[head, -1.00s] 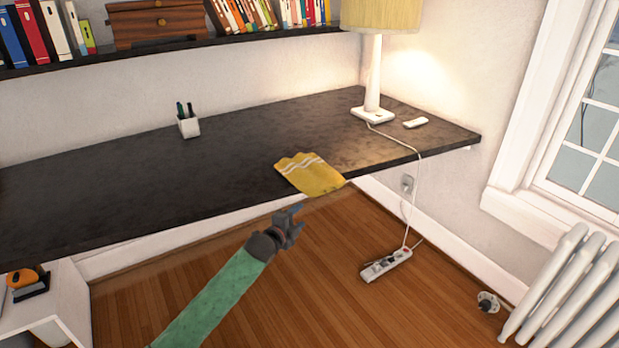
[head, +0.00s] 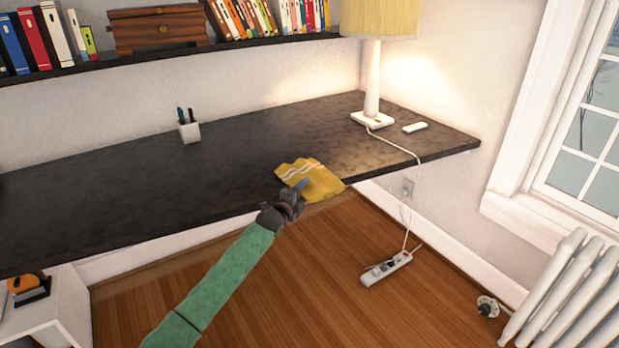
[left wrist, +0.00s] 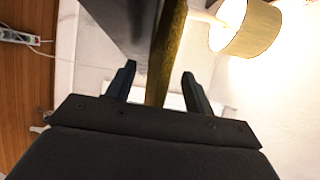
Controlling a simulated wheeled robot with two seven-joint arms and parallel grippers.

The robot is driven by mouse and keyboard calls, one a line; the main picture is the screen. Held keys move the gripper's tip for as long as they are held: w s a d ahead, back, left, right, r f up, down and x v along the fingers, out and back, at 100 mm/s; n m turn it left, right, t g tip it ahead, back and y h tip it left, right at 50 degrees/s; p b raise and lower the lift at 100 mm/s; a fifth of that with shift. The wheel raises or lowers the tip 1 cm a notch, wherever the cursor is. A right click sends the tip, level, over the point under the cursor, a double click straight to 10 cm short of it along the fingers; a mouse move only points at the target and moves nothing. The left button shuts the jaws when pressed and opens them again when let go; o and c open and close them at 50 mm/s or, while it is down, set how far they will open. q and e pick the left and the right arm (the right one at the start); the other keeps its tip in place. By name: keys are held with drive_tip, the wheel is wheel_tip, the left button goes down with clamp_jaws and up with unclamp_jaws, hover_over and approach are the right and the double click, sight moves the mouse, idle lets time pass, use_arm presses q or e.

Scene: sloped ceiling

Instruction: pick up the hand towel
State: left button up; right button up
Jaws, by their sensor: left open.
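The yellow hand towel (head: 318,183) with white stripes lies at the front edge of the dark desk, and part of it hangs over that edge. My left gripper (head: 297,192) is at the towel's near left side, overlapping it in the head view. In the left wrist view the towel (left wrist: 167,55) shows edge-on as a narrow strip between the two open fingers (left wrist: 158,90), with a gap on either side. The gripper covers a small part of the towel in the head view. My right gripper is not in view.
The dark desk (head: 120,190) carries a pen cup (head: 189,131), a lamp (head: 373,85) and a small white remote-like object (head: 415,127). A cord runs from the lamp to a power strip (head: 386,268) on the floor. A radiator (head: 570,295) stands at right. The desk around the towel is clear.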

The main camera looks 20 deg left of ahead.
use_arm(q)
drive_tip(key=shift+w+d, duration=0.1)
drive_tip(key=shift+w, duration=0.3)
clamp_jaws()
drive_tip(key=shift+r, duration=0.1)
